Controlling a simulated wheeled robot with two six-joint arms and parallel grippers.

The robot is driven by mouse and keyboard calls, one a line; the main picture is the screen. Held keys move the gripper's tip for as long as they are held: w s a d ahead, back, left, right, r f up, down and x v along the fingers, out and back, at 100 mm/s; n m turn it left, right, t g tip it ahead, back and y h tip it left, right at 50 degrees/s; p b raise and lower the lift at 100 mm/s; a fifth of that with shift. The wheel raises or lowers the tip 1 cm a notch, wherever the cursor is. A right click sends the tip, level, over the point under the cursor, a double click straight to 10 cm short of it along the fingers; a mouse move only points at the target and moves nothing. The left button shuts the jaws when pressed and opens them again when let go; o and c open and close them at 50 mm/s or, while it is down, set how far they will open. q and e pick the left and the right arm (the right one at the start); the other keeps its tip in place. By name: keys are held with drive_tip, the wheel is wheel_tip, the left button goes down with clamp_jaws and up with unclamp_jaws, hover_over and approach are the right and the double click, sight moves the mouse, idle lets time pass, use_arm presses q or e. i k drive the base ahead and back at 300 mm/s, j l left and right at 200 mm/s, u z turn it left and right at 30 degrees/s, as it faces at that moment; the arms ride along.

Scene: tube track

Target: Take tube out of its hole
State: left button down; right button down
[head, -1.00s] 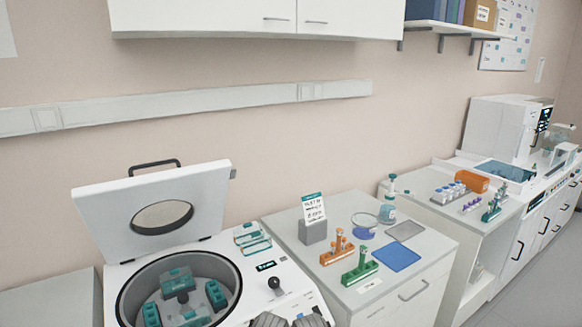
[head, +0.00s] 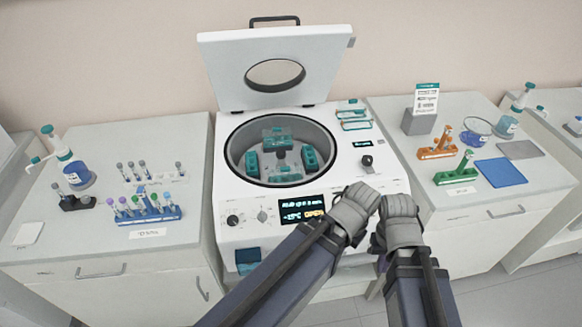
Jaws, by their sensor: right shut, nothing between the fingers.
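Tubes stand in several racks in the head view. A blue rack (head: 160,219) on the left bench holds several tubes (head: 138,203) with coloured caps. A white rack (head: 160,179) behind it holds several grey-capped tubes (head: 143,167). On the right bench are an orange rack (head: 437,153) and a green rack (head: 458,179), each with tubes. I cannot tell which tube the task means. My left gripper (head: 358,203) and right gripper (head: 400,208) are side by side before the centrifuge's right front, apart from all racks. The right is shut and empty; the left's fingers are unclear.
The open centrifuge (head: 226,198) stands in the middle, its lid (head: 225,75) raised, with teal buckets (head: 310,157) inside. A bottle (head: 74,172) and dark block (head: 75,203) are on the left bench. A sign holder (head: 418,122) and blue mat (head: 501,171) are on the right.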

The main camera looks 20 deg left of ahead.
sight(166, 195)
drive_tip(key=u, duration=1.85)
